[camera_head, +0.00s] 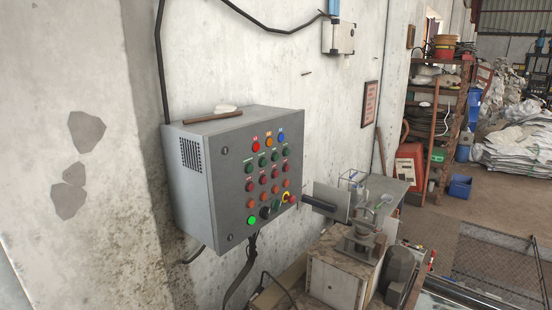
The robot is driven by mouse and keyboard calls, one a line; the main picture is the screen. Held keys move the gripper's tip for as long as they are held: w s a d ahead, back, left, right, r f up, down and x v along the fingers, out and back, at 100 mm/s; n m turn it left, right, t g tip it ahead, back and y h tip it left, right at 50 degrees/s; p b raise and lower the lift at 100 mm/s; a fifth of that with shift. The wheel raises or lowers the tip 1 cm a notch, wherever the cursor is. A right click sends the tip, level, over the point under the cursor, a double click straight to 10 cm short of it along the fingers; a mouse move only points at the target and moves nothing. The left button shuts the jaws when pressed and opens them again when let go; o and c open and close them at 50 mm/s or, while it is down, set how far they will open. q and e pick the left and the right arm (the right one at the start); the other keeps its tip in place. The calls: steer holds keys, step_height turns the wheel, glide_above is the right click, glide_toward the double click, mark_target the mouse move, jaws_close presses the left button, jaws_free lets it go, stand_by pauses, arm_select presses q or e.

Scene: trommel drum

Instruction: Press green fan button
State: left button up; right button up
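A grey control box (212,190) is mounted on the wall left of centre, its button panel facing right. A bright green button (251,220) is at the panel's lower left. A row of darker green buttons (262,161) runs below the top lamps, and another dark green button (275,205) is in the bottom row. The labels are too small to read, so I cannot tell which green button is for the fan. Neither of my grippers shows in this view.
Red, orange and blue lamps (268,142) top the panel, with several red and orange buttons below. A yellow-ringed red knob (287,197) is at the lower right. A machine (345,265) stands right of the box. Open floor (430,222) lies further right, beside shelves (436,120).

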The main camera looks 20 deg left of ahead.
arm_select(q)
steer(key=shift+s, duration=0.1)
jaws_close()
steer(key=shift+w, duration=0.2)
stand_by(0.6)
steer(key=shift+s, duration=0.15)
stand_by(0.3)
